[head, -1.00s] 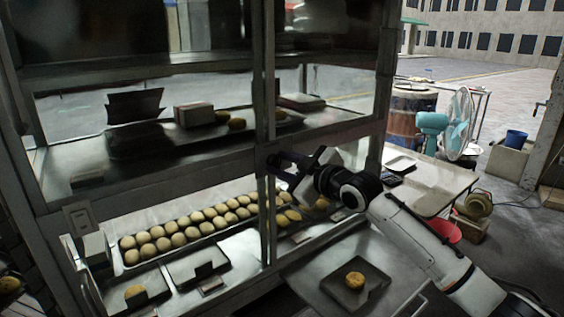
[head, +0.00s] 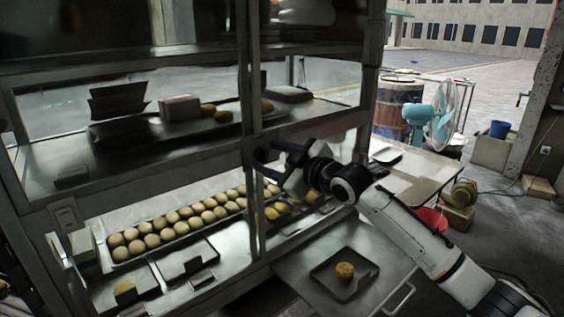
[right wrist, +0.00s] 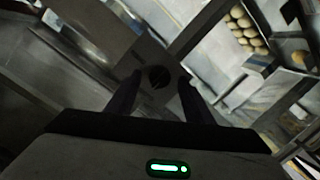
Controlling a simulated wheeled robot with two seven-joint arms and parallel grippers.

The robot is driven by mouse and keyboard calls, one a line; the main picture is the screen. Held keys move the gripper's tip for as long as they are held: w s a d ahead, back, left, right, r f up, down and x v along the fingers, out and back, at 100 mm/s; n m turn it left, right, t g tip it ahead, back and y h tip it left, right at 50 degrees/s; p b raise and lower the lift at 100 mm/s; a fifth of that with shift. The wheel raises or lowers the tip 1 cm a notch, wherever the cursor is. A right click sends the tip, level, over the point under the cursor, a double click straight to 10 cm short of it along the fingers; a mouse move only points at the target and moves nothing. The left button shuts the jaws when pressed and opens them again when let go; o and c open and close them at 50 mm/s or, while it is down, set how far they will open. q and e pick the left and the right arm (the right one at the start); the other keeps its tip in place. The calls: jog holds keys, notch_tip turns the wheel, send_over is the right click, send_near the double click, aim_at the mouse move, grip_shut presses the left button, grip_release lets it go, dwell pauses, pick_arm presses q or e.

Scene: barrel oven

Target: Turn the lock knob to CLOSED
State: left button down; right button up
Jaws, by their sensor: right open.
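The lock knob (right wrist: 158,76) is a small dark round knob on a grey metal plate of the display case frame. In the right wrist view it lies ahead of my right gripper (right wrist: 158,95), between the two fingertips as seen from the camera. Whether the fingers touch it I cannot tell. In the head view my right gripper (head: 270,160) is open at the case's middle post, and it hides the knob there. The knob's marking is too small to read. My left gripper does not show.
The glass case holds a long tray of round buns (head: 190,218) and smaller trays. A dark tray (head: 330,285) with one bun lies on the front shelf. A table (head: 425,180), a teal fan (head: 440,115) and a red bucket (head: 432,220) stand at right.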

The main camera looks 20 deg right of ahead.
jog(key=v, duration=0.9)
jog(key=shift+s+b, duration=0.25)
jog(key=shift+b, duration=0.05)
jog(key=shift+d, duration=0.15)
jog(key=s+a+f+m+g, duration=0.1)
jog(key=s+a+f, duration=0.15)
jog(key=f, duration=0.65)
jog(key=s+a+f+m+g, duration=0.1)
jog(key=s+a+f, duration=0.15)
jog(key=f, duration=0.55)
jog(key=s+a+f+m+g+h, duration=0.1)
jog(key=s+a+f+m+g, duration=0.1)
jog(key=s+f, duration=1.1)
jog(key=s+a+f+m+g+h, duration=0.1)
jog(key=s+a+f+m+g, duration=0.1)
jog(key=s+f, duration=1.2)
jog(key=s+m+g, duration=0.1)
jog(key=s+m, duration=0.1)
jog(key=shift+m+h, duration=0.3)
jog(key=shift+h, duration=0.1)
